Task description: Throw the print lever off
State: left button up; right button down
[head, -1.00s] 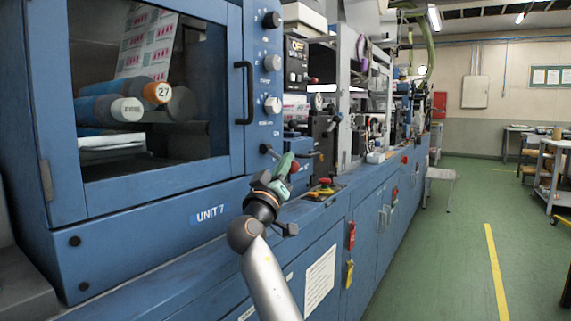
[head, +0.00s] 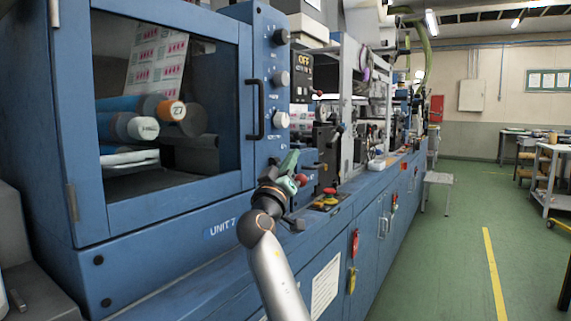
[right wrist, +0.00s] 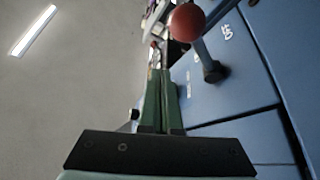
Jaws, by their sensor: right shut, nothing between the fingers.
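The print lever, with a round red knob (head: 302,179), sticks out of the blue machine's front panel beside the door of unit 7. In the right wrist view its red knob (right wrist: 187,22) and dark stem (right wrist: 212,68) show just right of the fingers. My right gripper (head: 291,160) has green fingers, shut and empty, in front of the panel. Its fingers hide part of the lever's stem in the head view. In the right wrist view my right gripper (right wrist: 157,75) is beside the knob; whether they touch I cannot tell. My left gripper is not in view.
A red stop button on a yellow base (head: 328,196) sits on the ledge right of the gripper. Control knobs (head: 281,78) and a black door handle (head: 257,108) are above. A small display (head: 303,60) reads OFF.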

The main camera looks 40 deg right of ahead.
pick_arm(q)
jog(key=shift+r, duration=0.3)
pick_arm(e)
jog(key=w+v, duration=0.1)
jog(key=v, duration=0.9)
jog(key=shift+w+a+f, duration=0.25)
jog(key=shift+a+f, duration=0.05)
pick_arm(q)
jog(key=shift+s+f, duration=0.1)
pick_arm(e)
jog(key=shift+s, duration=0.1)
